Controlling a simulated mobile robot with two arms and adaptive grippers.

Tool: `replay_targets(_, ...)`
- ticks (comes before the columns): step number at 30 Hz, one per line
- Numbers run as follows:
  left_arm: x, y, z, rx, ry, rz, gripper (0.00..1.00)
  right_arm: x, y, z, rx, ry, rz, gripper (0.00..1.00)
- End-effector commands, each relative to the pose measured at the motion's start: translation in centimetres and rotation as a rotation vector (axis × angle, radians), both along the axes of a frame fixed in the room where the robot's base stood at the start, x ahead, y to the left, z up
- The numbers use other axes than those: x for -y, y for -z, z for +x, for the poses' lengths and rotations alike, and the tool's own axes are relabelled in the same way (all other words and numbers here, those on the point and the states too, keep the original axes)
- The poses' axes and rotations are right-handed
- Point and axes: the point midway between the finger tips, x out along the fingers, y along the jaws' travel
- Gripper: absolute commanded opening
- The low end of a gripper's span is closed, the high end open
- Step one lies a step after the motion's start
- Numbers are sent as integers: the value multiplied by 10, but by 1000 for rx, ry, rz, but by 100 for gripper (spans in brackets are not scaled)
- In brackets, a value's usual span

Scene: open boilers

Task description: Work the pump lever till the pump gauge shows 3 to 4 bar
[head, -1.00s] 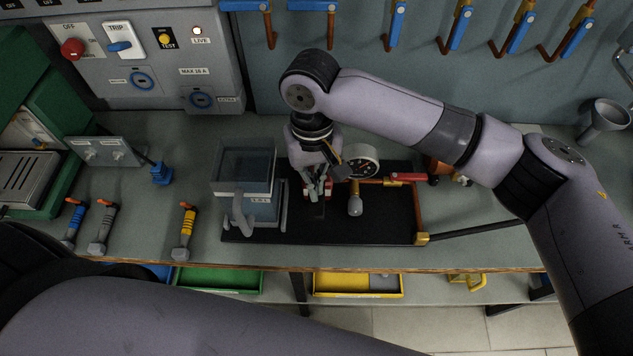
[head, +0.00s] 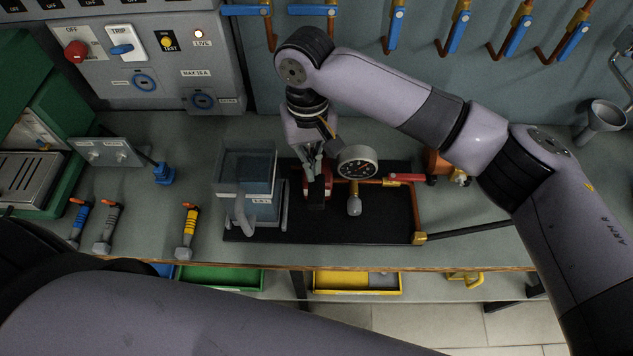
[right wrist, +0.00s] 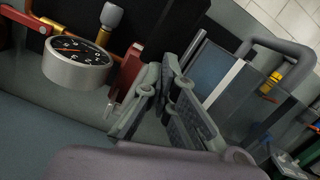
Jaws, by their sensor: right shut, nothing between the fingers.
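The pump gauge (head: 357,163), a round dial with a dark face, stands on the pump's black base plate (head: 375,225). It also shows in the right wrist view (right wrist: 76,62), but I cannot read its value surely. A red pump part (head: 318,190) sits between gauge and clear water tank (head: 247,175); it also shows in the right wrist view (right wrist: 127,75). A dark bar (right wrist: 176,32) beside it may be the lever; I cannot tell. My right gripper (head: 311,178) is shut and empty just above the red part. My left gripper is out of view.
A red-handled valve (head: 405,177) on copper pipe is right of the gauge. A dark rod (head: 472,230) runs right from the brass fitting. A grey panel with switches (head: 150,60) stands behind. My left arm crosses the bottom.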

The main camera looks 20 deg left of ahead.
Motion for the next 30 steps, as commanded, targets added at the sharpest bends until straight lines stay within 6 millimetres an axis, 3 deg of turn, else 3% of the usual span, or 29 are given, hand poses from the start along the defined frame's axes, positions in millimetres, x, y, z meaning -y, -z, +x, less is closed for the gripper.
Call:
replay_targets(9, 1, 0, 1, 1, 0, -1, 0, -5, -67, 6, 2, -1, 1, 0)
replay_targets(15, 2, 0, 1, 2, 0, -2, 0, -6, -96, 8, 2, -1, 0, 0)
replay_targets(30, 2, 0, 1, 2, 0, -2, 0, -6, -106, 9, 1, -1, 1, 0)
